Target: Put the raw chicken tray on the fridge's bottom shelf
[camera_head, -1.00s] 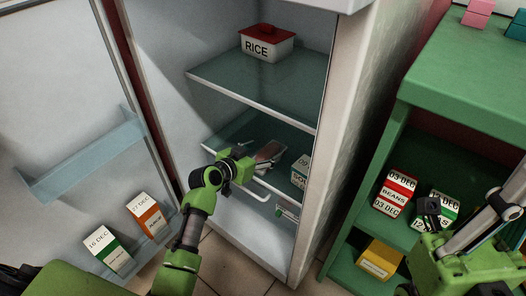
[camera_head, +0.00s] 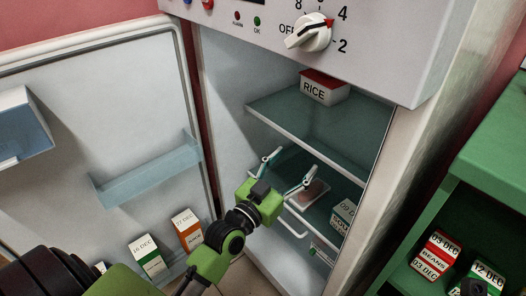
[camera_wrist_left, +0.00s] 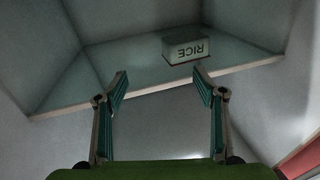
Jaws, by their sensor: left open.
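The raw chicken tray (camera_head: 314,193), a pale tray with pinkish contents, lies on the fridge's lower glass shelf in the head view, partly hidden by my left gripper. My left gripper (camera_head: 288,166) is inside the fridge opening, open and empty, with its fingers spread above and to the left of the tray. In the left wrist view the left gripper (camera_wrist_left: 160,85) is also open with nothing between its fingers, and the tray is not seen there.
A rice box (camera_head: 322,88) stands on the upper shelf (camera_head: 325,130). A dated box (camera_head: 343,216) stands right of the tray.

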